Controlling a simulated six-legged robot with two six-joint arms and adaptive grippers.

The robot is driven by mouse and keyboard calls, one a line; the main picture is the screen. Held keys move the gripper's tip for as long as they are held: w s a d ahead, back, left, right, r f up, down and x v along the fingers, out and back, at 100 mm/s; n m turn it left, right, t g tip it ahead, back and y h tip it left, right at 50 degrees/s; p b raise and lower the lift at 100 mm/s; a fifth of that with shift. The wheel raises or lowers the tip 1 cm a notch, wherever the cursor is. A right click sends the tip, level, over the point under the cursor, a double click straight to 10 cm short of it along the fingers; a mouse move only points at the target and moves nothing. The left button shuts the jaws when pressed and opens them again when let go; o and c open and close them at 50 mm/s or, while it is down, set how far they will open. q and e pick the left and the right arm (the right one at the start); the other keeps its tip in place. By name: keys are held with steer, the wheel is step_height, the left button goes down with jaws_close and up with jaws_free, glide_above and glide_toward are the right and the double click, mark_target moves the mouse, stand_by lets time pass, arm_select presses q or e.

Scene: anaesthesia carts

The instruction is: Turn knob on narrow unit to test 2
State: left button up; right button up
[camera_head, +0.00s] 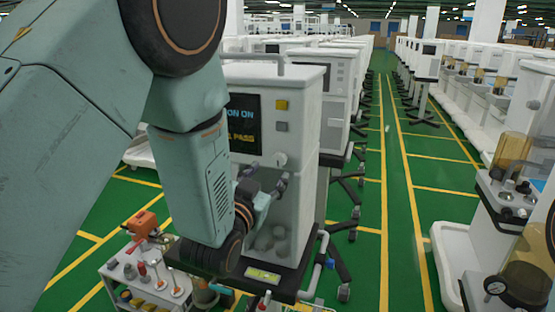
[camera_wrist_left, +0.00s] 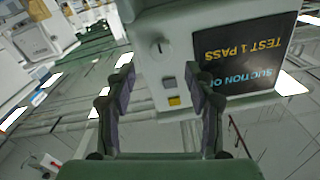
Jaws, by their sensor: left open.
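The narrow unit (camera_head: 300,80) is a tall white cabinet with a dark screen (camera_head: 243,125), partly hidden by my left arm. In the left wrist view its screen (camera_wrist_left: 240,58) appears turned over and reads "SUCTION ON" and "TEST 1 PASS". A pale knob (camera_head: 281,159) sits on its front below a yellow and a grey button; the knob also shows in the left wrist view (camera_wrist_left: 159,46) with a dark mark. My left gripper (camera_head: 268,174) is open and empty just in front of and below the knob. In the wrist view its fingers (camera_wrist_left: 160,68) stand apart, the knob beyond their tips. My right gripper is not visible.
A small trolley (camera_head: 150,275) with an orange device and bottles stands at the lower left. More white units line up behind. A row of machines with amber canisters (camera_head: 512,150) stands at the right. The green aisle (camera_head: 400,200) between is clear.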

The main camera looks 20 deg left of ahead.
mark_target(278, 161)
arm_select(q)
steer(key=w, duration=0.3)
steer(key=w+p, duration=0.1)
steer(key=w, duration=0.2)
steer(key=shift+w+d+f, duration=0.1)
steer(key=shift+w+d, duration=0.1)
steer(key=shift+w, duration=0.3)
steer(key=shift+a, duration=0.3)
steer(key=shift+w+d, duration=0.15)
steer(key=shift+c, duration=0.3)
steer(key=shift+w+d, duration=0.15)
steer(key=shift+c, duration=1.4)
steer(key=shift+s+a, duration=0.2)
steer(key=c, duration=0.4)
steer(key=shift+d, duration=0.1)
jaws_close()
